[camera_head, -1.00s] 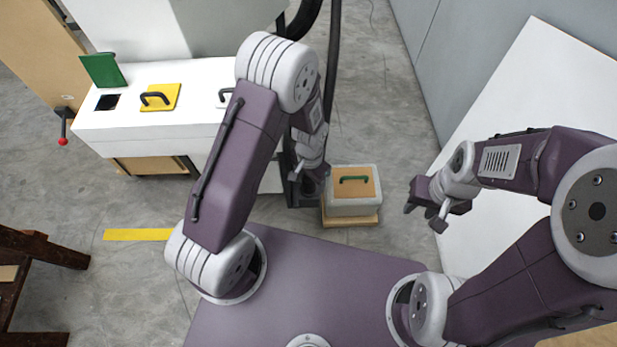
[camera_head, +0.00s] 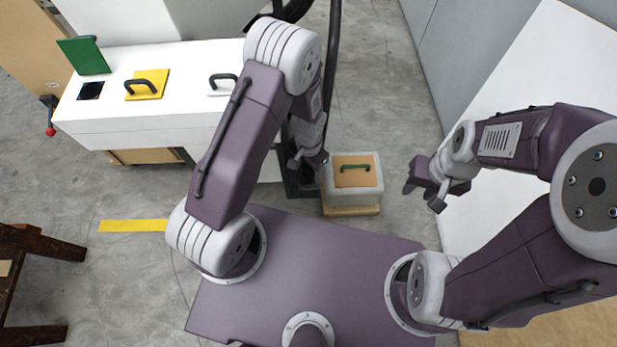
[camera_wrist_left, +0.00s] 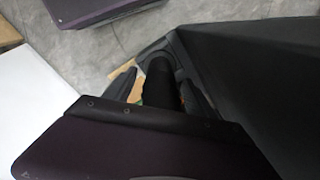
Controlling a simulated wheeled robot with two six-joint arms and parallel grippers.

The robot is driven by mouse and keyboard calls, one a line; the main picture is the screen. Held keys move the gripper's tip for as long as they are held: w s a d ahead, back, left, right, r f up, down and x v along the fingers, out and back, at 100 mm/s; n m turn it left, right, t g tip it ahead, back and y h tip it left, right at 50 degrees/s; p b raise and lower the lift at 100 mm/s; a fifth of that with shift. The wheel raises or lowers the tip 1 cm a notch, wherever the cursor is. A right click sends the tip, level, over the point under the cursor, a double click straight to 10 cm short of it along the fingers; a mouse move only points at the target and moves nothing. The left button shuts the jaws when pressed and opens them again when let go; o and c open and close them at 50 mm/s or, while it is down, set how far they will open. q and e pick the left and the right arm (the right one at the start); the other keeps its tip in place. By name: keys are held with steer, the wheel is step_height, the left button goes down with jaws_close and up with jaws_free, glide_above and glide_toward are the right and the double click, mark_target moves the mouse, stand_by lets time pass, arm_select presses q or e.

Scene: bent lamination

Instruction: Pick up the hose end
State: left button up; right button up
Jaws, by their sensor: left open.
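The black hose (camera_head: 333,60) hangs down at the top centre of the head view, behind my left arm. My left gripper (camera_head: 308,162) is low beside the dark stand near the hose, partly hidden by its own wrist. In the left wrist view, a black cylinder that looks like the hose end (camera_wrist_left: 160,88) lies between the two open fingers of my left gripper (camera_wrist_left: 160,75). I cannot tell whether the fingers touch it. My right gripper (camera_head: 424,195) is empty and open, apart from everything, right of the small box.
A white cabinet (camera_head: 150,110) with a yellow handled lid (camera_head: 150,88) and a raised green lid (camera_head: 84,56) stands at the left. A small box with a green handle (camera_head: 352,187) sits close right of my left gripper. A white panel (camera_head: 520,100) stands at the right.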

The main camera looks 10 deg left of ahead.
arm_select(q)
step_height(320, 180, down, 4)
steer(key=shift+b, duration=0.6)
steer(key=shift+r, duration=0.1)
steer(key=shift+c, duration=0.8)
steer(key=c, duration=1.2)
step_height(320, 180, up, 7)
steer(key=p, duration=0.3)
steer(key=shift+r, duration=0.1)
steer(key=w+d, duration=0.1)
steer(key=d, duration=0.4)
steer(key=w+d+p, duration=0.1)
steer(key=w+d, duration=0.1)
steer(key=d, duration=0.4)
steer(key=w+d+p, duration=0.1)
steer(key=w+d, duration=0.1)
steer(key=d, duration=0.4)
steer(key=shift+d, duration=0.15)
